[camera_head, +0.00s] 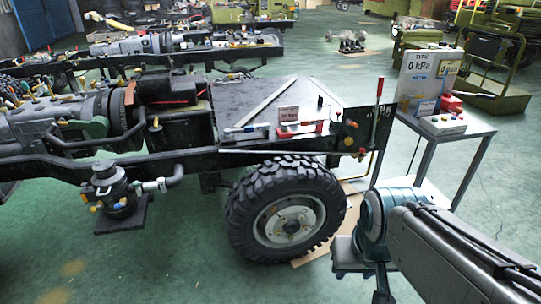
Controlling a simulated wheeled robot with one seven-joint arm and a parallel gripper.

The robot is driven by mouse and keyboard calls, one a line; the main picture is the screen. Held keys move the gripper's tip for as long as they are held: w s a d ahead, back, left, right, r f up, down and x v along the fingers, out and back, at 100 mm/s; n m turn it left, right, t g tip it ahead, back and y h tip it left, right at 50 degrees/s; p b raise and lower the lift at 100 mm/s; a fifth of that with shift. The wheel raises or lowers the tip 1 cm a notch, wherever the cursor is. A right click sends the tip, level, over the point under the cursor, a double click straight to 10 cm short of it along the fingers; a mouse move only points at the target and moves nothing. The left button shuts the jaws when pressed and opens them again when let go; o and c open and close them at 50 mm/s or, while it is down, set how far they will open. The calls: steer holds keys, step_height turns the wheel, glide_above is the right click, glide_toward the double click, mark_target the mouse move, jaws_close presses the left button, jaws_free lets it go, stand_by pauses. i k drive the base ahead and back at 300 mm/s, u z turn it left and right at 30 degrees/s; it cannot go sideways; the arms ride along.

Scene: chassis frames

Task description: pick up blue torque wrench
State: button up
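A thin wrench with a bluish handle (246,128) lies on the black chassis deck (255,95), near its front edge and left of a small white sign. It looks like the blue torque wrench, though it is small in view. A red-handled tool (300,130) lies just right of it, below the sign. My arm comes in from the lower right. My gripper (362,272) hangs low, right of the front wheel and well apart from both tools. Its fingers are not clear, so I cannot tell whether it is open.
The big tyre (287,211) stands below the deck. A red-handled lever (377,110) rises at the deck's right end. A metal table (455,131) with a pressure display (428,72) stands at right. Green floor (185,255) is clear in front.

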mark_target(228, 134)
steer(key=u, duration=0.2)
steer(key=i, duration=1.2)
steer(key=u, duration=0.25)
steer(key=i, duration=1.15)
steer(key=u, duration=0.05)
